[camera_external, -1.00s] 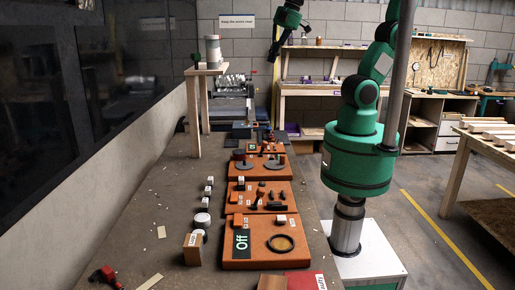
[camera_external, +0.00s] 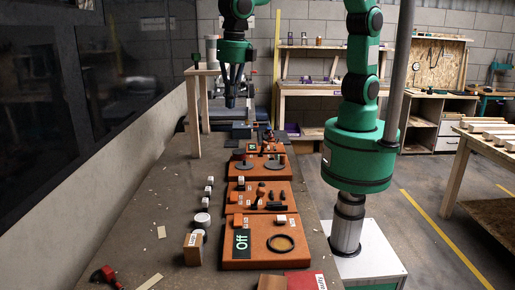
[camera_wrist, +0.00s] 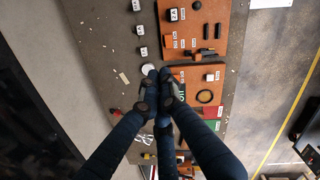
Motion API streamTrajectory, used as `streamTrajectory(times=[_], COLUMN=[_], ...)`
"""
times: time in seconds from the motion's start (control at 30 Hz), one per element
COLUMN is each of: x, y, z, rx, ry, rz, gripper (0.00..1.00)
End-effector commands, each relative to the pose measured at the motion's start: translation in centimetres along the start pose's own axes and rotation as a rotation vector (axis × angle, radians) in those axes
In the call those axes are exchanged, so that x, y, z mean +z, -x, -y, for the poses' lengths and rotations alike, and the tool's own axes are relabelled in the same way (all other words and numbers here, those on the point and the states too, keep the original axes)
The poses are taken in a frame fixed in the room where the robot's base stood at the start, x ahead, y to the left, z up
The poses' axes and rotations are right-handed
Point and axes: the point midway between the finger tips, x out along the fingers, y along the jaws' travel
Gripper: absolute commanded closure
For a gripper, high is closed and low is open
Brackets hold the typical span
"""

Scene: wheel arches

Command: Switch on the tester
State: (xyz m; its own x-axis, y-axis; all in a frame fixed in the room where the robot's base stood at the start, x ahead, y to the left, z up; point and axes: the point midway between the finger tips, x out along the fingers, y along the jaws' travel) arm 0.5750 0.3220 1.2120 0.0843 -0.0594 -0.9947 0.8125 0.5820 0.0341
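The nearest orange board (camera_external: 258,259) on the bench carries a dark display panel reading "Off" (camera_external: 242,242), which I take as the tester. A black ring (camera_external: 281,244), a small block with a white top (camera_external: 281,219) and small labelled parts are on this board. The board also shows in the wrist view (camera_wrist: 192,73), its display partly hidden by my fingers. My gripper (camera_external: 238,98) is high above the far part of the bench, apart from the board. In the wrist view its fingertips (camera_wrist: 158,75) are close together with nothing seen between them.
Several white-topped blocks (camera_external: 208,191), a white disc (camera_external: 202,219) and a wooden block (camera_external: 193,251) stand left of the boards. A red piece (camera_external: 306,281) lies in front. A wooden stand (camera_external: 196,120) rises at the back left.

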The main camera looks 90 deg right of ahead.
Motion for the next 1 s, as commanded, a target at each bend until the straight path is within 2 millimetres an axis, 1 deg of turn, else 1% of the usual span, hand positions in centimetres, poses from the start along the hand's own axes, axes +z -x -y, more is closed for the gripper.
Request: streamTrajectory(times=[0.03, 0.1, 0.17, 0.3, 0.4, 0.5, 0.6, 0.7, 0.8, 1.0], x=[-1.5, -3.3, -5.0, -9.0, -11.9, -14.4, -16.2, -17.3, -17.9, -17.9], y=[-1.2, -2.7, -4.1, -7.5, -10.0, -12.1, -13.8, -14.8, -15.3, -15.4], z=[-1.1, -2.5, -3.6, -5.8, -7.0, -7.8, -8.2, -8.5, -8.6, -8.6], rx=[-0.017, -0.037, -0.053, -0.093, -0.121, -0.145, -0.162, -0.173, -0.177, -0.178], ry=[0.075, 0.184, 0.279, 0.497, 0.646, 0.773, 0.868, 0.926, 0.954, 0.960], rz=[0.002, 0.004, 0.005, 0.004, 0.002, 0.000, -0.003, -0.005, -0.006, -0.007], gripper=[1.00, 1.00, 1.00, 1.00, 1.00, 1.00, 1.00, 1.00, 1.00, 1.00])
